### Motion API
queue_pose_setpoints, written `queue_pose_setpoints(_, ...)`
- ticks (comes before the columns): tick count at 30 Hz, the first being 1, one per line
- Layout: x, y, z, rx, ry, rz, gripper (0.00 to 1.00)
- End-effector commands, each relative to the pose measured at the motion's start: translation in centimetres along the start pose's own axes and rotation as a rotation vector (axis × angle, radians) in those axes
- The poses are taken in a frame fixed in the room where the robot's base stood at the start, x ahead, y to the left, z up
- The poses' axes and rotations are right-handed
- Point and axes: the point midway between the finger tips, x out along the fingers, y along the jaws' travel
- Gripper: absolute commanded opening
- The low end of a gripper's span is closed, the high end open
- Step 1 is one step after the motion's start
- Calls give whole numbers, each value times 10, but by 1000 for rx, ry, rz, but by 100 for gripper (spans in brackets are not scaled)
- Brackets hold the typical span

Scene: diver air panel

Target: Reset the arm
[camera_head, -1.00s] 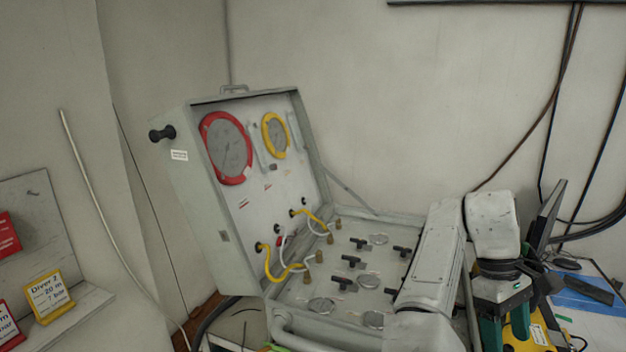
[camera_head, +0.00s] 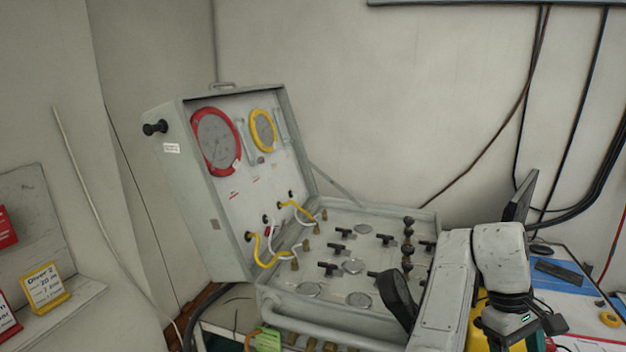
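My arm (camera_head: 447,290) is at the lower right, in front of the right side of the open diver air panel (camera_head: 335,235). My gripper (camera_head: 524,334) hangs at the arm's end, right of the panel, near the bottom edge of the picture. Its dark body shows a small green light. Its fingertips are not clearly visible, so I cannot tell whether it is open or shut. I see nothing held in it. The panel's lid stands up with a red-rimmed gauge (camera_head: 214,142) and a yellow-rimmed gauge (camera_head: 263,130).
Black valve handles (camera_head: 328,268) and yellow hoses (camera_head: 258,250) stick out of the panel. A desk (camera_head: 575,290) with a monitor (camera_head: 521,197) and keyboard (camera_head: 559,271) stands at the right. A yellow diver sign (camera_head: 45,287) stands on a left shelf. Cables hang on the back wall.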

Motion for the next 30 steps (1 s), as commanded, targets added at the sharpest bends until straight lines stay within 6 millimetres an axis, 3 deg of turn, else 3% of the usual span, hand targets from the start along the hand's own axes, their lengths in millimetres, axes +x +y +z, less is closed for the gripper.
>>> queue_pose_setpoints(10,94,27,36,233,63,142,71)
queue_pose_setpoints(17,156,22,60,327,165,228,71)
queue_pose_setpoints(23,206,-8,79,342,263,234,71)
queue_pose_setpoints(30,260,-79,106,313,365,128,71)
